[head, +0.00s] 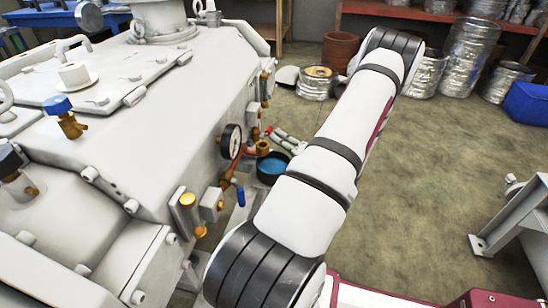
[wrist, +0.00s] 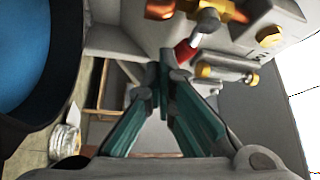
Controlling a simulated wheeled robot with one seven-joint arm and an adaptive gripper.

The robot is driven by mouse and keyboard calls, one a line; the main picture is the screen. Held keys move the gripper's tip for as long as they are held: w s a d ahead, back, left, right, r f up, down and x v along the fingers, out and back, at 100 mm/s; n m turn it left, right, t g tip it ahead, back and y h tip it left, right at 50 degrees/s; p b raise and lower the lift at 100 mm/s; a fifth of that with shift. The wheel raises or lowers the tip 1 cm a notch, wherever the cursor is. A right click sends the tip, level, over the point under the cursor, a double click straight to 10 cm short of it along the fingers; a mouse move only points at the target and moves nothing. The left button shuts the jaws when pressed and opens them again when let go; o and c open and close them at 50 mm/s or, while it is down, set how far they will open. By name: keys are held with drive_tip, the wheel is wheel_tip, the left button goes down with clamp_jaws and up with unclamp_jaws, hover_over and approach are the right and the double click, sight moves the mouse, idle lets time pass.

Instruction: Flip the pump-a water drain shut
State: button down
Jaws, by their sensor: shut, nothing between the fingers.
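The pump (head: 150,120) is a large pale grey machine filling the left of the head view. In the wrist view a small red lever (wrist: 185,52) hangs from a grey valve body beside brass fittings (wrist: 160,8). I cannot tell for certain whether this is the water drain. My gripper (wrist: 166,60) is shut and empty, its green-lined fingers meeting at the tips just left of the red lever; whether they touch it is unclear. In the head view my gripper (head: 278,134) is small and partly hidden behind my arm, near the pump's side.
A black-rimmed container with blue inside (head: 271,168) is close beside the gripper; a similar blue surface (wrist: 35,45) fills the wrist view's left. A gauge (head: 231,141) and blue lever (head: 241,197) stick out from the pump. Open floor (head: 430,150) lies right.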

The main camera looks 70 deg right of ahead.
drive_tip(key=shift+s, duration=0.1)
drive_tip(key=v, duration=1.2)
drive_tip(key=shift+a, duration=0.1)
idle(0.3)
